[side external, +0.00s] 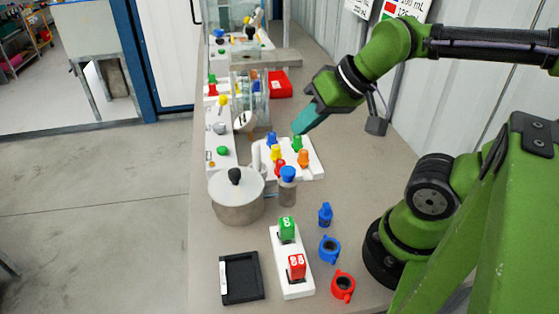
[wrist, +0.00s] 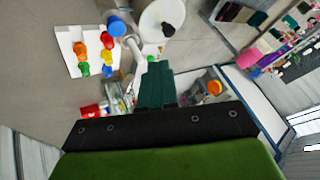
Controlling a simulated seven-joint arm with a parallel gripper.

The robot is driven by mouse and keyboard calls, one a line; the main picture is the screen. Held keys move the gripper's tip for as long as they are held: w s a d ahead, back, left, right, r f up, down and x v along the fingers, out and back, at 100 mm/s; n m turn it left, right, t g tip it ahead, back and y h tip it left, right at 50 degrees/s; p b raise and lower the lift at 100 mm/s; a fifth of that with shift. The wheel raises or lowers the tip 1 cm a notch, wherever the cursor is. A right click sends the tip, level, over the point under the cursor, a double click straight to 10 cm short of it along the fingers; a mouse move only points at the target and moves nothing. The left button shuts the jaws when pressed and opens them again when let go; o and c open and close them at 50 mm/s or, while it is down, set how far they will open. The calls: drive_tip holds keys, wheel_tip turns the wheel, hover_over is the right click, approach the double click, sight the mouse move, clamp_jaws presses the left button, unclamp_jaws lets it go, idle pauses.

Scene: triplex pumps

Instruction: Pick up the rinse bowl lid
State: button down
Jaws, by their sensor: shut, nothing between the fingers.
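The rinse bowl lid (side external: 222,183) is a round grey disc with a black knob (side external: 234,175). It sits on the round metal bowl (side external: 237,210) on the bench. In the wrist view the lid (wrist: 158,14) is at the top, cut by the frame edge, with its dark knob (wrist: 168,29) showing. My gripper (side external: 303,124) has teal fingers that are shut and empty. It is in the air to the upper right of the lid, clear of it, near the white block with coloured pegs. The fingers (wrist: 157,82) also show in the wrist view, pointing up the picture.
A white block with coloured pegs (side external: 311,165) and a blue-capped bottle (side external: 288,190) stand close to the bowl's right. In front are a white stand with green and red stamps (side external: 291,265), a black tray (side external: 242,276), and blue and red rings (side external: 330,249). Pump units line the back.

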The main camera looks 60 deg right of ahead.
drive_tip(key=c, duration=0.7)
unclamp_jaws()
drive_tip(key=shift+c, duration=0.2)
drive_tip(key=m+g+h, duration=0.2)
drive_tip(key=m+g, duration=0.5)
drive_tip(key=m, duration=1.9)
hover_over(236, 171)
wheel_tip(236, 171, down, 16)
drive_tip(key=shift+r, duration=0.15)
